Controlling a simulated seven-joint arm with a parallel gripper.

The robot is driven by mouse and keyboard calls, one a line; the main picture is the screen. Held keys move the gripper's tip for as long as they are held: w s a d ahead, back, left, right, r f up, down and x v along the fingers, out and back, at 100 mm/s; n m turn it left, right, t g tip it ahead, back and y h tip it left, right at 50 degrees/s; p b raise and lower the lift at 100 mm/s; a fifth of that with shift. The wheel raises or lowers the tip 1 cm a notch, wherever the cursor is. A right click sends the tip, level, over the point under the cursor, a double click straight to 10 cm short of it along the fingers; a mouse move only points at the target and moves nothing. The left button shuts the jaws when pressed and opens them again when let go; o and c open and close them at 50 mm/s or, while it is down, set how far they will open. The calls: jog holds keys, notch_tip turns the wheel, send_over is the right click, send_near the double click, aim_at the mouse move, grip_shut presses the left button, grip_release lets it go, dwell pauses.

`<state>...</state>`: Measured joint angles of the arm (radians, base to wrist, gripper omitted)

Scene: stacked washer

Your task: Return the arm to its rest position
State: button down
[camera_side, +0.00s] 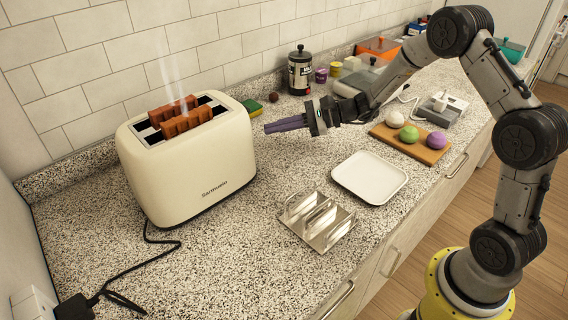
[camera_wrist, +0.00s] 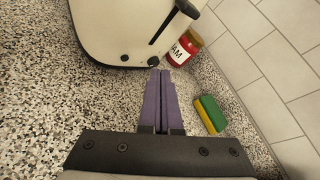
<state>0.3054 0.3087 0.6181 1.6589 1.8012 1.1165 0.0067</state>
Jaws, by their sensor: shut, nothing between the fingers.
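My gripper (camera_side: 268,128) has purple fingers and is shut with nothing between them. In the side view it hangs above the counter, to the right of the cream toaster (camera_side: 190,160), pointing left toward it and apart from it. Two brown slices (camera_side: 181,118) stick up out of the toaster slots, with faint steam above. In the wrist view the shut fingers (camera_wrist: 161,75) point toward the toaster's end face (camera_wrist: 110,30), where a dark lever slot and knobs show. I cannot tell the exact gap there.
A jam jar (camera_wrist: 186,46) and a sponge (camera_wrist: 210,114) lie near the wall. A white plate (camera_side: 370,178), a metal rack (camera_side: 317,220) and a wooden board (camera_side: 428,151) with three balls are on the counter. A French press (camera_side: 300,72) stands behind. The front left counter holds a cord.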

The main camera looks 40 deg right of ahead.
jog(key=s+a+r+n+g, duration=0.1)
jog(key=s+a+r+n, duration=0.3)
jog(key=r, duration=0.5)
jog(key=s+a+r+n+g, duration=0.2)
jog(key=s+a+r+n, duration=0.1)
jog(key=s, duration=0.2)
jog(key=s+a+r+n+g, duration=0.1)
jog(key=s+a+r+n, duration=0.25)
jog(key=s, duration=0.25)
jog(key=s+d+f+n+g+h, duration=0.1)
jog(key=s+d+n+h, duration=0.15)
jog(key=s, duration=0.55)
jog(key=s+d+n+h, duration=0.1)
jog(key=s+n+h, duration=0.25)
jog(key=s, duration=0.45)
jog(key=s+d+f+n+h, duration=0.2)
jog(key=d, duration=0.3)
jog(key=s+d+f+n+h, duration=0.1)
jog(key=s+d+f+h, duration=0.1)
jog(key=d, duration=0.3)
jog(key=shift+s+d+f+n+t+h, duration=0.3)
jog(key=shift+s+d+f+n+h, duration=0.1)
jog(key=shift+s+h, duration=0.15)
